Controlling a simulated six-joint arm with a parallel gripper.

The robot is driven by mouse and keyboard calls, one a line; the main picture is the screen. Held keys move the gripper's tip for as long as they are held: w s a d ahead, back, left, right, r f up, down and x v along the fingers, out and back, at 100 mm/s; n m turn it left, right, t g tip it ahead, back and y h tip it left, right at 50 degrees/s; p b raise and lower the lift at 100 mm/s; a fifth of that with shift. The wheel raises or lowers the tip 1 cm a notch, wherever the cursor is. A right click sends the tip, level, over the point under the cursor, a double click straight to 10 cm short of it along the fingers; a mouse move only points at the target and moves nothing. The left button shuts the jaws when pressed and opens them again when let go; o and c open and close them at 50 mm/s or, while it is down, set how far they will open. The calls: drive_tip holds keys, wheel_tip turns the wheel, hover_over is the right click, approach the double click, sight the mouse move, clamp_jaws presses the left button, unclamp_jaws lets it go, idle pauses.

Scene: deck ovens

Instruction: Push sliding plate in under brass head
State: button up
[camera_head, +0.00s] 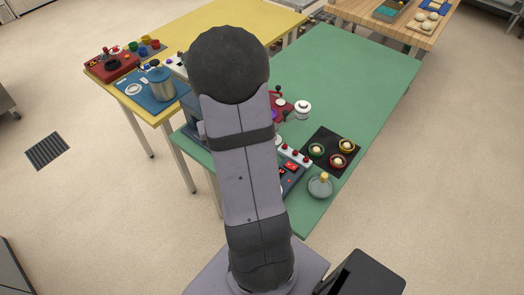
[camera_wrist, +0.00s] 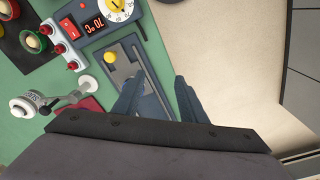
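In the wrist view, my gripper (camera_wrist: 158,85) is open and empty, its two blue-grey fingers apart. A dark grey-blue unit with a recessed slot and lighter grey plate-like strips (camera_wrist: 128,58) lies beside and partly behind the left finger. I cannot tell for certain which part is the sliding plate. A small yellow round knob (camera_wrist: 110,57) is on this unit. I cannot make out a brass head with certainty in either view. In the head view, my arm hides the gripper and most of this unit.
A control box with a red display (camera_wrist: 95,24) and a white dial (camera_wrist: 117,9) adjoins the unit. Red-knobbed white strip (camera_wrist: 62,45), bowls and a white-ended lever device (camera_wrist: 24,106) stand nearby on the green table (camera_head: 345,75). Beyond the table edge is open floor.

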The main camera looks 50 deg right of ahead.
drive_tip(key=s+d+m, duration=0.1)
drive_tip(key=d, duration=0.2)
drive_tip(key=s+d+f+m, duration=0.1)
drive_tip(key=s+d, duration=0.1)
drive_tip(key=d, duration=0.1)
drive_tip(key=s+d, duration=0.2)
drive_tip(key=d, duration=0.2)
drive_tip(key=shift+s+f+m+g, duration=0.2)
drive_tip(key=shift+f+m+g, duration=0.1)
drive_tip(key=shift+m, duration=0.1)
drive_tip(key=shift+f+p, duration=1.2)
drive_tip(key=shift+f, duration=2.35)
